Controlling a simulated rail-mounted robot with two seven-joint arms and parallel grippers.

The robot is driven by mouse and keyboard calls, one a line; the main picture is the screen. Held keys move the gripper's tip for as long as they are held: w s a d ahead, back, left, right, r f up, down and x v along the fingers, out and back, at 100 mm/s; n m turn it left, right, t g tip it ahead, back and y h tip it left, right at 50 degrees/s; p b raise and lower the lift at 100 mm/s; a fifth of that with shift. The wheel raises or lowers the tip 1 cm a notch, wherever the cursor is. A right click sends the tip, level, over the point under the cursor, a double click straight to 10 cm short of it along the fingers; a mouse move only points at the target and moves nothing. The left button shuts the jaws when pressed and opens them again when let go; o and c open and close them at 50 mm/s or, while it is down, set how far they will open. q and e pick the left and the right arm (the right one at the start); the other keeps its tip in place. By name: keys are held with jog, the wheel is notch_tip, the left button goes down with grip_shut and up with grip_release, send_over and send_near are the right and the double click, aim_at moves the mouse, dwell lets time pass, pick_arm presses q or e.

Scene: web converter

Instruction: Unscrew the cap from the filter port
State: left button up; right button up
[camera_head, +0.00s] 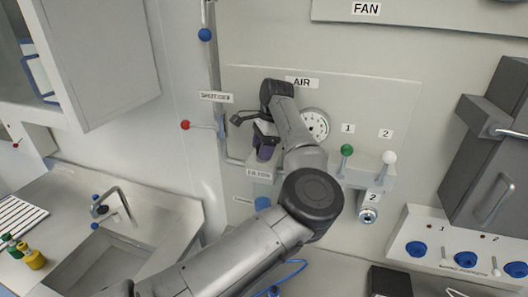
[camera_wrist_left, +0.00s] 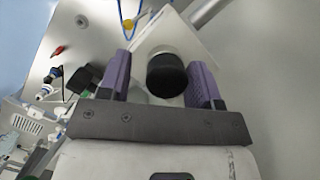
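A black round cap (camera_wrist_left: 166,76) sits between the two purple fingers of my left gripper (camera_wrist_left: 162,66) in the left wrist view. The fingers stand apart, with a clear gap on the cap's left side. The right finger is close to the cap; I cannot tell whether it touches. In the head view my left gripper (camera_head: 265,148) is at the panel below the AIR label, left of the gauge. The gripper and arm hide the cap and port there. My right gripper is not in view.
A round gauge (camera_head: 315,125) is just right of my left wrist. A green knob (camera_head: 347,150) and a white knob (camera_head: 389,157) stand farther right. A red-tipped lever (camera_head: 186,125) juts out at the left. A sink counter (camera_head: 160,215) is at lower left.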

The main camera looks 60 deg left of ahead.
pick_arm(q)
jog(key=o, duration=0.3)
jog(key=shift+s+a+f, duration=0.2)
jog(key=shift+a+f, duration=0.1)
jog(key=shift+a, duration=0.05)
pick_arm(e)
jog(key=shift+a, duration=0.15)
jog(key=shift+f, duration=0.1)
pick_arm(q)
jog(key=shift+a+f+m+y+b, duration=0.15)
jog(key=shift+m+y+b, duration=0.15)
jog(key=shift+m+b, duration=0.25)
jog(key=shift+a+r+m+b, duration=0.2)
jog(key=shift+m+b, duration=0.2)
jog(key=shift+m, duration=0.45)
jog(key=shift+w+d+r+m+y, duration=0.2)
jog(key=shift+m+y, duration=0.1)
jog(key=shift+m, duration=0.2)
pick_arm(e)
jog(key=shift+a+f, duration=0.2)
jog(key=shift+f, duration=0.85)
pick_arm(q)
jog(key=shift+r, duration=0.1)
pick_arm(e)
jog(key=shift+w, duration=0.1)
pick_arm(q)
jog(key=shift+t, duration=0.3)
